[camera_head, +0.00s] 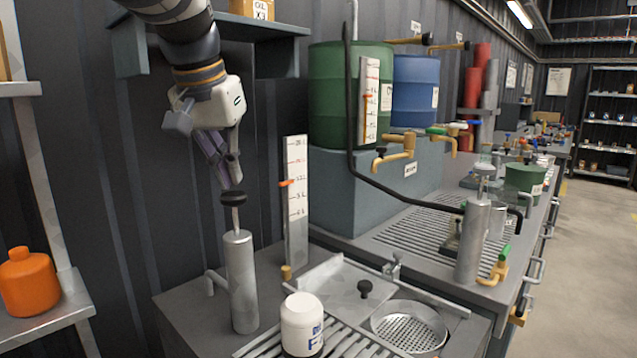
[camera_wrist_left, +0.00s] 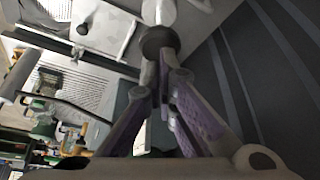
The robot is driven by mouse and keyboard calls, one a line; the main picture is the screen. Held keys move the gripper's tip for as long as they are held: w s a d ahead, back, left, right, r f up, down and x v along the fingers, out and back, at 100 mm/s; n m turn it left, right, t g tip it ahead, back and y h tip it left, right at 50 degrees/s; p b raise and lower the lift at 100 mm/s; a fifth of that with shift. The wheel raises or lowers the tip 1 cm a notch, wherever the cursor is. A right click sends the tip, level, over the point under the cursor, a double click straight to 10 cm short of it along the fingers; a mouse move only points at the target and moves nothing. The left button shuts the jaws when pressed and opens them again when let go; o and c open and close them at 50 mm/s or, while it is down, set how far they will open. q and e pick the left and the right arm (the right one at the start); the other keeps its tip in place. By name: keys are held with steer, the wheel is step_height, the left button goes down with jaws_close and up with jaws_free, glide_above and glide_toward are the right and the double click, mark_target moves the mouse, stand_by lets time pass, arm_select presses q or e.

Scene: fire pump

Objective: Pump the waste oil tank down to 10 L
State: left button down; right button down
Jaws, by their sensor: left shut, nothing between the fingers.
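The hand pump (camera_head: 241,280) is a grey metal cylinder with a thin rod and a black knob (camera_head: 232,198) on top. It stands upright on the grey tank bench (camera_head: 190,310). A white level gauge (camera_head: 296,190) with an orange marker stands behind it to the right; its numbers are too small to read surely. My left gripper (camera_head: 231,186) points down just above the black knob, fingers together and empty. In the left wrist view the fingertips (camera_wrist_left: 163,65) are close to the knob (camera_wrist_left: 158,40); whether they touch is unclear. My right gripper is not in view.
A white bottle (camera_head: 302,325) stands on the slatted bench top, near a round strainer (camera_head: 408,328). A second pump (camera_head: 473,240) with a black hose is to the right. Green (camera_head: 335,95) and blue (camera_head: 414,90) drums stand behind. A shelf (camera_head: 270,30) hangs above.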

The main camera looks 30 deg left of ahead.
arm_select(q)
step_height(320, 180, up, 6)
stand_by(0.6)
